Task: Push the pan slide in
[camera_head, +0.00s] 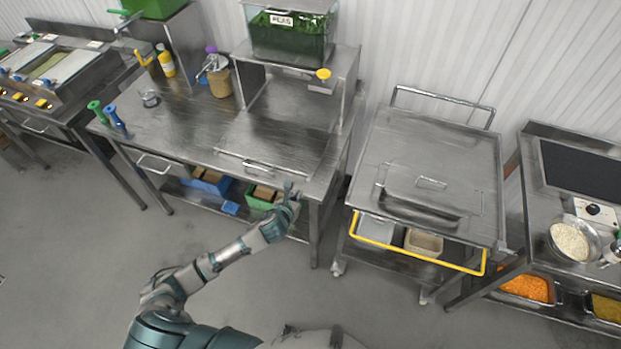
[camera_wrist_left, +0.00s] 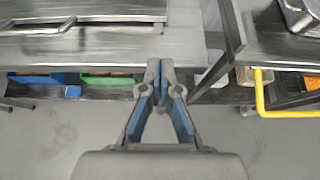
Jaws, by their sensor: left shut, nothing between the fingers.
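The pan slide (camera_head: 275,143) looks like the flat steel panel set in the middle worktable, below the dispenser of greens. Its bar handle (camera_head: 258,164) lies along the front side, and a bar at upper left in the left wrist view (camera_wrist_left: 40,30) seems to be the same one. My left gripper (camera_head: 290,190) is shut and empty at the table's front edge, to the right of the handle and apart from it. In the left wrist view the fingertips (camera_wrist_left: 160,64) meet in front of the table edge; contact with it is unclear. My right gripper is out of view.
The worktable (camera_head: 165,125) has a lower shelf with blue and green bins (camera_head: 207,180). To the right stand a steel cart (camera_head: 430,150) with a yellow rail (camera_head: 410,254) and a counter with a pan of rice (camera_head: 570,243). The floor in front is clear.

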